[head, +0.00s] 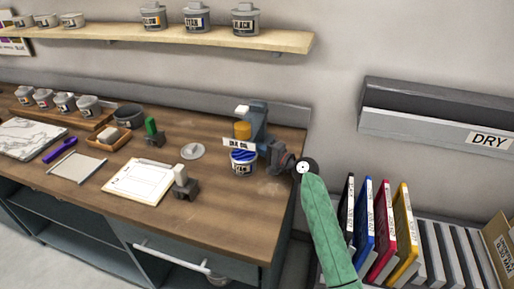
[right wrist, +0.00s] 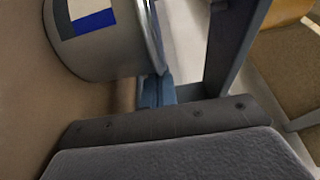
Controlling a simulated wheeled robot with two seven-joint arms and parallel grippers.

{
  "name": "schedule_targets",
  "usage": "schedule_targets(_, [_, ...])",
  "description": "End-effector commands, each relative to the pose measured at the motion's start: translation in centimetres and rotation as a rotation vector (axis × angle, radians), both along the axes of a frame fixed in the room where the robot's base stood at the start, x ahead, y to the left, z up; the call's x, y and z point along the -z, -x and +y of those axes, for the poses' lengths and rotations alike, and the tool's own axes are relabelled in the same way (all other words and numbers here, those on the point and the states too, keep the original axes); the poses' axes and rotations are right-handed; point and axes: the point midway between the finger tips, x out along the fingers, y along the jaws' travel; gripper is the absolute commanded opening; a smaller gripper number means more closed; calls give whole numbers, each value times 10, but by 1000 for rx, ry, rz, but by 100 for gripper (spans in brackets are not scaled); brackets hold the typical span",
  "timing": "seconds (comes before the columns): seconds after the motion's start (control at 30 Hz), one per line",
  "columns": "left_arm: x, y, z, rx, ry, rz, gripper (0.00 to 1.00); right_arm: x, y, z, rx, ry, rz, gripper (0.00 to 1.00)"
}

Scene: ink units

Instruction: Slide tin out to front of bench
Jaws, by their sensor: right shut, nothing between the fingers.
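A grey tin (head: 243,168) with blue ink at its top stands on the wooden bench (head: 225,215), toward its right end. It sits below a blue-grey device (head: 258,113) with a yellow cylinder and a white sign. My right gripper (head: 268,150) is shut and empty, just right of the tin and close to the device. In the right wrist view the tin's grey side with a blue and white label (right wrist: 105,45) is at upper left, beside my fingers. I cannot tell whether they touch it. My left gripper is out of view.
A small clamp-like block (head: 185,185), a white sheet (head: 138,180) and a round grey lid (head: 192,151) lie left of the tin. The bench front before the tin is clear. Coloured binders (head: 383,225) stand right of the bench. A shelf (head: 200,38) holds tins above.

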Motion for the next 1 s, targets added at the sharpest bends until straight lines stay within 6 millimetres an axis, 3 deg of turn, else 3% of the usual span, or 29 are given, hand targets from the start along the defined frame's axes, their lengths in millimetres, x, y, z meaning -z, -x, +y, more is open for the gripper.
schedule_targets(0.37, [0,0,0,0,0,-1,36,0,2,1,0,0,0,0])
schedule_targets(0.5, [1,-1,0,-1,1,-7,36,0,16,5,0,1,1,0])
schedule_targets(0.6, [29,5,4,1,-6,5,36,-1,36,12,-2,1,1,0])
schedule_targets(1.0, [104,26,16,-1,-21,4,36,-2,122,39,-2,2,1,0])
